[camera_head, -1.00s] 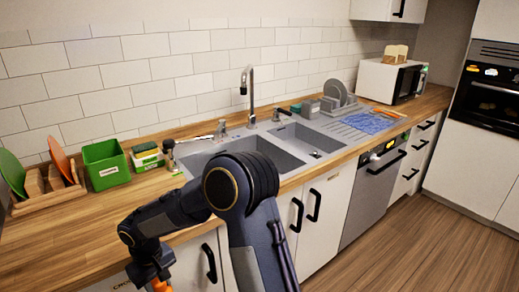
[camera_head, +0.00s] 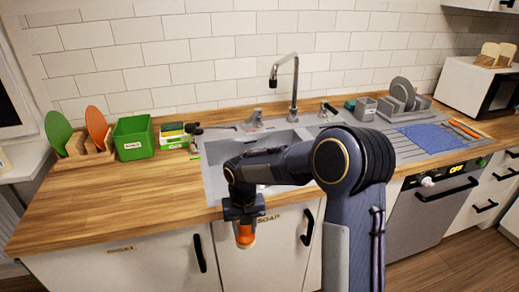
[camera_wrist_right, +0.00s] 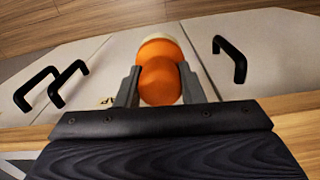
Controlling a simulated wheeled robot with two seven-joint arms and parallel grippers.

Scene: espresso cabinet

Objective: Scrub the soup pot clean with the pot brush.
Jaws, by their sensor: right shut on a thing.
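My right gripper (camera_head: 243,217) hangs in front of the counter's front edge, before the lower cabinets, pointing down. It is shut on a rounded orange thing with a pale end (camera_head: 244,238), which looks like the pot brush. In the right wrist view the orange brush (camera_wrist_right: 160,80) sits between the two grey fingers (camera_wrist_right: 160,88), its pale end away from the gripper. I cannot make out the soup pot; my right arm covers part of the sink (camera_head: 215,150). My left gripper is not in view.
A green bin (camera_head: 133,140), a rack with green and orange boards (camera_head: 82,143) and sponge packs (camera_head: 173,138) stand at the back left. The left counter (camera_head: 110,195) is bare. A tap (camera_head: 294,85) rises behind the sink. A dish rack (camera_head: 405,98) and blue cloth (camera_head: 428,137) lie right.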

